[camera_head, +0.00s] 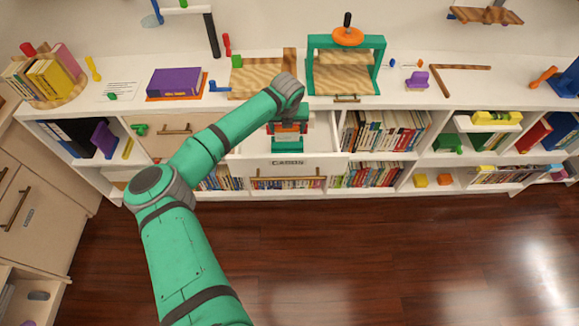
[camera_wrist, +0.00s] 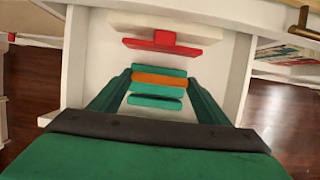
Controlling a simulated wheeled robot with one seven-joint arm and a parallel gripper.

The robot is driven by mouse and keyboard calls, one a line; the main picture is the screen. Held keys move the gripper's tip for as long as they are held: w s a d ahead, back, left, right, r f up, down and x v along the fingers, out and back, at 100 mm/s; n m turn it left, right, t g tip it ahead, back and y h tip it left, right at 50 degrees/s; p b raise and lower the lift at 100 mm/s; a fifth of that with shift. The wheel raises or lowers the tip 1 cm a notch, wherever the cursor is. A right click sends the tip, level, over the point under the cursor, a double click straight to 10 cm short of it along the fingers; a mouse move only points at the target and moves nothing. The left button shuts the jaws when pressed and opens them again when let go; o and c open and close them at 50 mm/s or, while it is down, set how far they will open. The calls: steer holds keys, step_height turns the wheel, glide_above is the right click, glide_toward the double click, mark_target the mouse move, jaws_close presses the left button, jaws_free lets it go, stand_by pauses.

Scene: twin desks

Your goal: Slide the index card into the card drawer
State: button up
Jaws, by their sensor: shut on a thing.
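The card drawer (camera_head: 288,161), labelled "CARDS", is pulled out from the white shelf unit; its pale interior also shows in the wrist view (camera_wrist: 92,62). My gripper (camera_wrist: 158,82) is inside or just above the drawer, its green fingers closed around an orange strip (camera_wrist: 160,80) that lies between teal pieces (camera_wrist: 155,102). The index card cannot be made out clearly; I cannot tell whether the orange strip belongs to it. Beyond the fingertips, a red piece (camera_wrist: 160,46) stands in front of a cream block (camera_wrist: 152,27). In the head view my wrist partly hides the drawer's contents.
Books (camera_head: 385,131) fill the compartment right of the drawer. A closed drawer (camera_head: 172,143) is to its left. On the desktop are a purple book (camera_head: 174,82), a white sheet (camera_head: 120,88) and a green press frame (camera_head: 310,72). The floor in front is clear.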

mark_target(287, 135)
steer(key=shift+f, duration=1.55)
steer(key=o, duration=1)
steer(key=shift+c, duration=0.2)
steer(key=shift+r, duration=0.1)
steer(key=shift+v, duration=1.45)
steer(key=shift+r, duration=0.1)
steer(key=shift+r, duration=2.85)
